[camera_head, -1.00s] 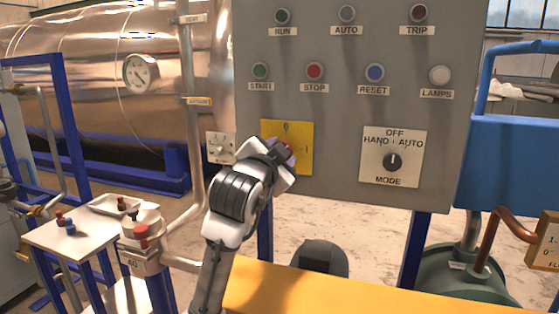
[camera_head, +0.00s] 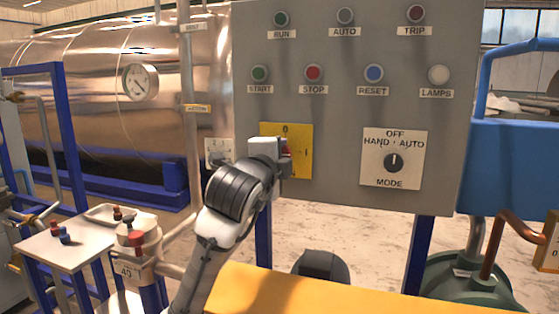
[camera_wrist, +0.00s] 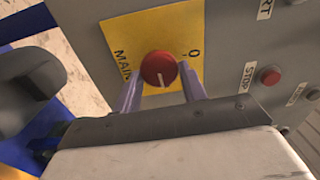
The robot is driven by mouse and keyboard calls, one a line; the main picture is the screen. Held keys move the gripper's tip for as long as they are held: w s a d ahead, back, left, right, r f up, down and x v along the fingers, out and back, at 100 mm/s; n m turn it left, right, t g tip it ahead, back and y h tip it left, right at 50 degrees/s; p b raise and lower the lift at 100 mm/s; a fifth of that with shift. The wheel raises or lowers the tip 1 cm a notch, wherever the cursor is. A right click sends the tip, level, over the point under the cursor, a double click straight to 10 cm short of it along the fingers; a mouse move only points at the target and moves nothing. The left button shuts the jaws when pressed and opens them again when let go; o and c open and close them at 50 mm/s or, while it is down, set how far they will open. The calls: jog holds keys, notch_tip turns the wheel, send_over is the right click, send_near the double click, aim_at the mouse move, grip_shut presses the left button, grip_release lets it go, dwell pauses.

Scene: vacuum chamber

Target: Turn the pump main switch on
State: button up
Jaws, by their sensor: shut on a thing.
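The pump main switch is a red round knob (camera_wrist: 158,68) on a yellow plate (camera_wrist: 140,32) marked MAIN and 0. In the wrist view its white mark points down toward my palm, about a quarter turn from the 0. My gripper (camera_wrist: 160,88) is shut on the knob, one purple finger on each side. In the head view my gripper (camera_head: 286,152) is in front of the yellow plate (camera_head: 302,133), with the 0 at its top and a mark at its right. A bit of red knob (camera_head: 287,146) shows there; the rest is hidden.
The grey panel (camera_head: 340,55) also bears START, STOP (camera_head: 313,73), RESET and LAMPS buttons and a MODE selector (camera_head: 393,162). A small switch plate (camera_head: 219,152) and a pipe stand just left. A yellow surface (camera_head: 300,292) lies below.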

jog(key=shift+m, duration=0.3)
jog(key=o, duration=1)
jog(key=shift+c, duration=0.2)
jog(key=b+v, duration=0.3)
jog(key=v, duration=1.1)
jog(key=shift+r, duration=0.1)
